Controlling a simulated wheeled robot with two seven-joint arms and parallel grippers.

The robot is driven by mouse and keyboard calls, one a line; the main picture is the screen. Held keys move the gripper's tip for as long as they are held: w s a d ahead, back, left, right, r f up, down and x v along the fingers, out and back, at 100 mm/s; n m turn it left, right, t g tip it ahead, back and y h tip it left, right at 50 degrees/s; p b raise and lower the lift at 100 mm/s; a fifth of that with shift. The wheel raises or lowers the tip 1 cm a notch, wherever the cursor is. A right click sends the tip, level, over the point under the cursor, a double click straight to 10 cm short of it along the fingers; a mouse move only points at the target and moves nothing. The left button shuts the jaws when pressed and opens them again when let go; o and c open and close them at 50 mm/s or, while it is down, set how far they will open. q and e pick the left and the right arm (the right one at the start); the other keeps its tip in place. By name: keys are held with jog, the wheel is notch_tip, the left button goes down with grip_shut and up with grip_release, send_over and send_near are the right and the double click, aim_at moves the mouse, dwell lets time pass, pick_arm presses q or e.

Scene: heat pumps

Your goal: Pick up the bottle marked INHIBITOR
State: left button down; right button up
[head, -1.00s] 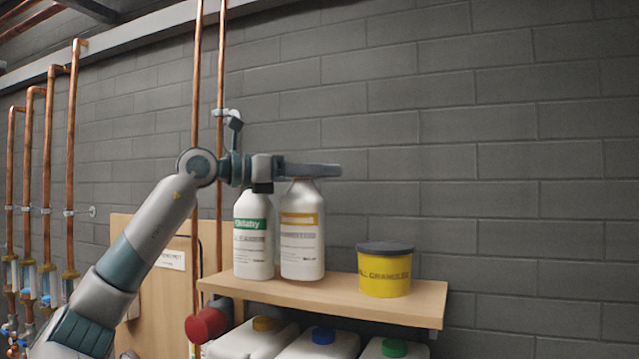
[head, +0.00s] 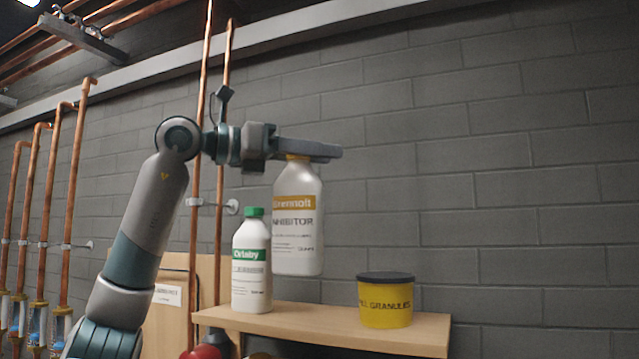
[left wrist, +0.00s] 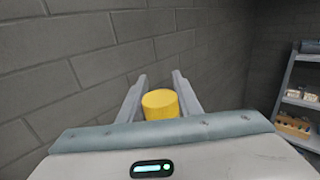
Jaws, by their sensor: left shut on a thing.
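The white bottle marked INHIBITOR (head: 297,230) has a yellow label band and a yellow cap. It hangs upright above the wooden shelf (head: 330,325), clear of its surface. A white bottle with a green cap and green label band (head: 252,262) stands on the shelf just left of the held bottle. My right gripper is not in view.
A yellow tub with a dark lid (head: 386,302) stands on the right part of the shelf. Copper pipes (head: 208,150) run up the wall behind my left arm. The grey block wall (head: 480,190) is behind the shelf. Shelving (left wrist: 300,95) stands at right in the wrist view.

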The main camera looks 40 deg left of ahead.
pick_arm(q)
jog(key=shift+s+d+r+b, duration=0.15)
jog(key=shift+s+d+r, duration=0.3)
jog(key=shift+s, duration=0.15)
jog(key=shift+s+d+r+b, duration=0.15)
jog(key=shift+s+d+r, duration=0.2)
jog(key=shift+s+r, duration=0.15)
jog(key=shift+f, duration=0.1)
